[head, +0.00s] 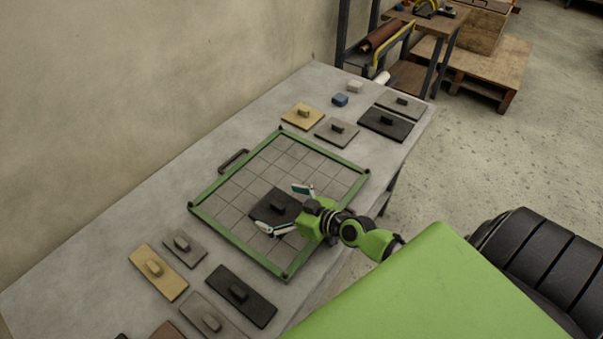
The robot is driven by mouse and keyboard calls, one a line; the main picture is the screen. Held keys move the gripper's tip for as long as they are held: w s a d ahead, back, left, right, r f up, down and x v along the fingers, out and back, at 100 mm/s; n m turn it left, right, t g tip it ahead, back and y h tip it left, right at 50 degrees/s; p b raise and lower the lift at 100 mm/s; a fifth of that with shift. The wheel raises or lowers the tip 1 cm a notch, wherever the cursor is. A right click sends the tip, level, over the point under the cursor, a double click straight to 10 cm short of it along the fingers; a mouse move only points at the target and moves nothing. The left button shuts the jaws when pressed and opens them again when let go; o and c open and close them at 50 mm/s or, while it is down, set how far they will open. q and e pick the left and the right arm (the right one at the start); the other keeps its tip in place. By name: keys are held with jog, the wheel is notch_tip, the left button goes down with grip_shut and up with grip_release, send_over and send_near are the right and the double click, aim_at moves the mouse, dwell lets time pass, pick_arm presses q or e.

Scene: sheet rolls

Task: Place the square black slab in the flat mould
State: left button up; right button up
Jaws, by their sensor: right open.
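The square black slab (262,203), with a small black knob on top, lies within the green-framed flat mould (236,244). It appears to rest flat on the gridded floor, with bare cells around it. My right gripper (282,210) reaches in from the right over the mould's near right side. Its fingers are open and spread on either side of the slab's knob. The gripper partly hides the slab's right side, and I cannot tell whether a finger touches it. My left gripper is not in view.
Near the mould's front lie a tan slab (158,272), grey slabs (184,248) and a long black slab (241,295). Beyond it are a tan square slab (302,116), grey slabs, another black slab (385,124) and a blue block (340,100). A wall bounds the table's left.

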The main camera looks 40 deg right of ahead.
jog(key=b+v, duration=0.1)
jog(key=v, duration=0.9)
jog(key=shift+d+b, duration=0.1)
jog(key=shift+b, duration=0.25)
jog(key=shift+v, duration=0.95)
